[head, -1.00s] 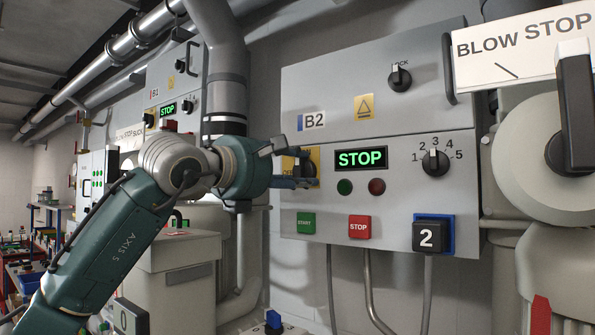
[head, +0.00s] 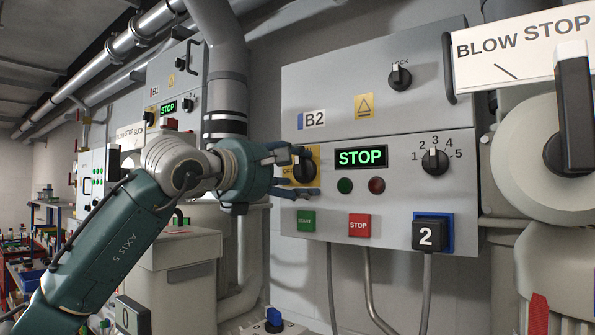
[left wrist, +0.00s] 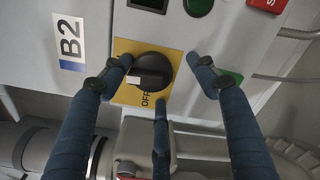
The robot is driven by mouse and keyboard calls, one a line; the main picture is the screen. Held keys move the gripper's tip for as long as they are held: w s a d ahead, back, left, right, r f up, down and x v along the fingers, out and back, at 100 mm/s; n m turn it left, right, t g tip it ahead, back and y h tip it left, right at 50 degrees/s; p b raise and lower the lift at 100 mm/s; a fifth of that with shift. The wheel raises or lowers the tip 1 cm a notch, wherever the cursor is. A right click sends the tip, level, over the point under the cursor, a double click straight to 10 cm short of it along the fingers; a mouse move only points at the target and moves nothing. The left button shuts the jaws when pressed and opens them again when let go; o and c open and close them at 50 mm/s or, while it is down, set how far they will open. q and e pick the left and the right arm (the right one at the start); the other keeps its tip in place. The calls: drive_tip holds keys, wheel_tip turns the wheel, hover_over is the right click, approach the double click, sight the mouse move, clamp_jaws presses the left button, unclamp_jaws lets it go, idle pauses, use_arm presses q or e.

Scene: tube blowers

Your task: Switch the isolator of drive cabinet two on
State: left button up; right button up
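Drive cabinet two is the grey box labelled B2 (head: 470,190), with a green STOP display. Its isolator is a black knob (head: 306,168) on a yellow plate (head: 313,153) at the cabinet's left edge. My left gripper (head: 303,176) is at it. In the left wrist view my left gripper's (left wrist: 158,74) blue fingers are spread around the isolator knob (left wrist: 155,70). Whether they touch it I cannot tell. The knob's white mark points left in that view, towards the cabinet's top. The word OFF is on the plate below the knob there. My right gripper is not in view.
Below the isolator are a green START button (head: 306,220) and a red STOP button (head: 359,225). A numbered selector (head: 435,161) is to the right. Cabinet B1 (head: 165,85) and a thick pipe (head: 226,90) stand behind my left arm.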

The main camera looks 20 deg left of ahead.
use_arm(q)
drive_tip(key=shift+w+a+r, duration=0.15)
drive_tip(key=shift+a, duration=0.15)
drive_tip(key=shift+s+r, duration=0.15)
drive_tip(key=shift+s, duration=0.05)
drive_tip(key=v, duration=1.1)
drive_tip(key=shift+s+a+f, duration=0.2)
drive_tip(key=shift+s+f, duration=0.05)
